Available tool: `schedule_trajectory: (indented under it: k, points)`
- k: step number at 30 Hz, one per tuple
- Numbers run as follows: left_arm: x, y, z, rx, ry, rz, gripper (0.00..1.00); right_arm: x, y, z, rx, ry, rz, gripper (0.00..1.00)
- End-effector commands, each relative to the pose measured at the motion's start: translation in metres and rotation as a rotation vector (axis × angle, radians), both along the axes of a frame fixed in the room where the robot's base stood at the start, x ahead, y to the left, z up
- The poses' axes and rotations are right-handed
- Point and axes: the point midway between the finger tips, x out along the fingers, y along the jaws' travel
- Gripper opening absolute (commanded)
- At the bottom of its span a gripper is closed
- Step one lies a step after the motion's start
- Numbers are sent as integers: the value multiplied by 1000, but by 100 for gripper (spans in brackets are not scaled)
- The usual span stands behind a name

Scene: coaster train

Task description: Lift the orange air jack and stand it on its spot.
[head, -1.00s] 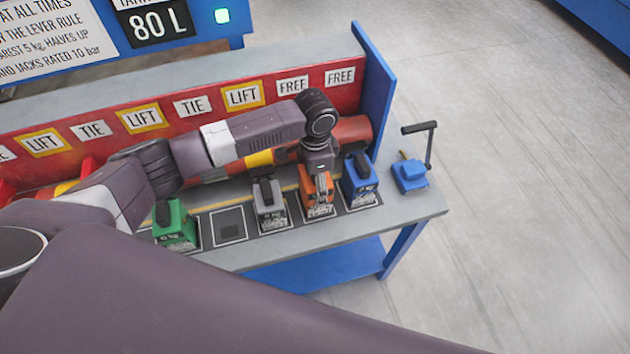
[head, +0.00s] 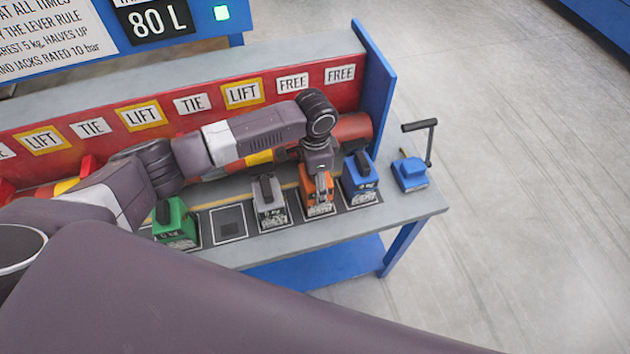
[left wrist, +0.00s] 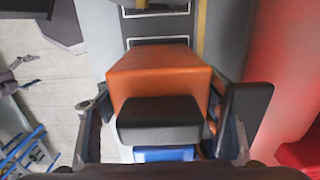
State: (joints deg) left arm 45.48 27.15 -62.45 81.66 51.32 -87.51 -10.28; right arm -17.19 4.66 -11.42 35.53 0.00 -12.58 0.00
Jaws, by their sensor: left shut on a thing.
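The orange air jack (head: 319,198) stands upright on the bench in the head view, between a grey jack (head: 268,205) and a blue jack (head: 359,184). It appears to be on a dark, white-outlined pad. My left gripper (head: 317,163) comes down on it from above and is shut on it. In the left wrist view the orange body (left wrist: 160,72) and its black top handle (left wrist: 158,120) lie between the two fingers of my left gripper (left wrist: 160,128). The gripper hides part of the jack's top in the head view. My right gripper is not in view.
A green jack (head: 174,224) stands farther left. An empty outlined pad (head: 229,224) lies between it and the grey jack. A blue crank device (head: 409,175) sits at the bench's right end. A red sign board (head: 212,121) and blue end panel (head: 371,85) bound the bench.

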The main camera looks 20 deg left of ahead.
Motion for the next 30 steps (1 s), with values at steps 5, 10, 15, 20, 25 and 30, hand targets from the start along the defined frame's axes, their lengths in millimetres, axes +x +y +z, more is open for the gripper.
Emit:
schedule_trajectory:
  k: [5,10,15,20,25,30]
  points:
    - [1,-1,2,-2,-4,0,80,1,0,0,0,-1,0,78]
    - [1,0,1,-1,-2,0,85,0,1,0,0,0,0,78]
    - [-1,0,-1,1,3,0,85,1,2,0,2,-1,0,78]
    - [0,0,14,-1,-1,-1,85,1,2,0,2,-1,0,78]
    - [1,0,49,-2,-5,-1,85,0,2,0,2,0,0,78]
    - [1,-1,85,-2,-5,-1,85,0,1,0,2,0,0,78]
